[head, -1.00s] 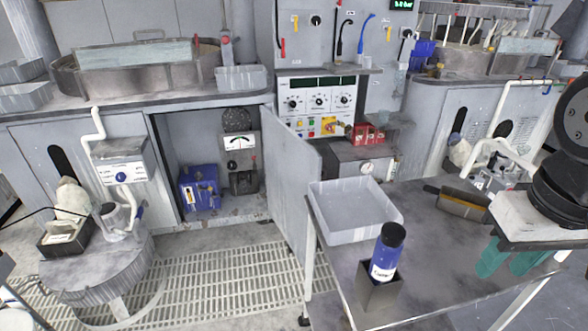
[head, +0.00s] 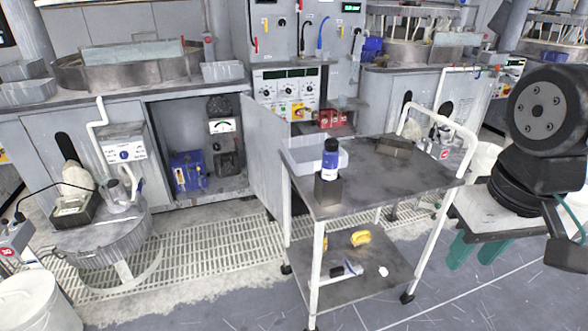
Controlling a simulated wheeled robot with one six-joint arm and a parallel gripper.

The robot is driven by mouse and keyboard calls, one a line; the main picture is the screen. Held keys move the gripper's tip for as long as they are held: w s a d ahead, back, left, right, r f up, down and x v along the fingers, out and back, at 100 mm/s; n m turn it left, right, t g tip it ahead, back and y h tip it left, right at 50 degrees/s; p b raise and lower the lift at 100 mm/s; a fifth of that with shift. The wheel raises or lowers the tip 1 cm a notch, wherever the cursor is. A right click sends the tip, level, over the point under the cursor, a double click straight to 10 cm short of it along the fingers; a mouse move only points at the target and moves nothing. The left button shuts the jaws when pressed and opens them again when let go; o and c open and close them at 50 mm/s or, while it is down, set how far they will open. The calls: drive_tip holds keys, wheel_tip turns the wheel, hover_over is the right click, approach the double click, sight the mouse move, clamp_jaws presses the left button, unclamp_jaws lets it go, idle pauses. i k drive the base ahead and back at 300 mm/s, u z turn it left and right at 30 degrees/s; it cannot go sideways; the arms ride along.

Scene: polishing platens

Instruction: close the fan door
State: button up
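The fan door appears to be the grey hinged door (head: 265,155) of the open cabinet (head: 148,150) under the bench in the head view. It stands wide open, swung out from the right side of the opening toward me. Inside the cabinet are a blue unit (head: 187,171) and a dark device with a white dial (head: 222,126). The cart hides part of the door's lower right. Black links of my arm show at the right edge, far from the door. I cannot make out my gripper's fingertips.
A wheeled cart (head: 390,185) stands right of the door and close to it. A round stand (head: 105,240) is left of the opening. Floor grating (head: 200,245) before the cabinet is clear.

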sight(263, 130)
drive_tip(key=z, duration=0.75)
drive_tip(key=i, duration=0.9)
drive_tip(key=u, duration=0.7)
drive_tip(key=i, duration=0.5)
drive_tip(key=u, duration=0.5)
